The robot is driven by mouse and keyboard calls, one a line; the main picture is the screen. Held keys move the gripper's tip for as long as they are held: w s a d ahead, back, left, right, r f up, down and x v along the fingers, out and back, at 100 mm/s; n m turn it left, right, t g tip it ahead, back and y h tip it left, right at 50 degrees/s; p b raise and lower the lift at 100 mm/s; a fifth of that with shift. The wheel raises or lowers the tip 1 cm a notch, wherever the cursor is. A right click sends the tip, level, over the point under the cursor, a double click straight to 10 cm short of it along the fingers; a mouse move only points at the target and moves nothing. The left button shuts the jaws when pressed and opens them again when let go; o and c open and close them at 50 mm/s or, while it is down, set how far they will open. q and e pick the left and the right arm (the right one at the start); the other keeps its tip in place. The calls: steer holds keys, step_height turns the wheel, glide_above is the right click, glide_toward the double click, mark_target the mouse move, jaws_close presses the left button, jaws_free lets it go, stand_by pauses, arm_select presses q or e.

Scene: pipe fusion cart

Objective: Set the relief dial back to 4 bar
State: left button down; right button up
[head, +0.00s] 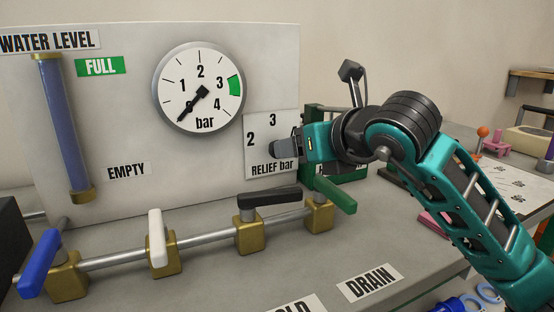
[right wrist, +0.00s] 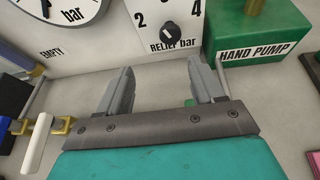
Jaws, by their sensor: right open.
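The relief dial (right wrist: 169,34) is a small dark knob on a white plate (right wrist: 190,14) marked 2, 3, 4 and RELIEF bar. A small pale mark shows on the knob, but it is too small to tell which number it points at. My right gripper (right wrist: 161,68) is open and empty, its two grey fingers apart and below the knob in the right wrist view. My left gripper is not in view.
A round pressure gauge (head: 200,88) has its needle pointing lower left. The green hand pump (right wrist: 258,35) stands close right of the plate. Below runs a pipe with blue, white, black and green valve handles (head: 268,198). A blue water tube (head: 66,125) stands at left.

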steer(key=d+x, duration=0.1)
steer(key=x, duration=1.1)
steer(key=shift+w+t+h+b, duration=0.3)
steer(key=shift+w+h+b, duration=0.1)
steer(key=shift+w, duration=0.25)
steer(key=shift+d, duration=0.15)
steer(key=shift+f, duration=0.1)
steer(key=c, duration=1)
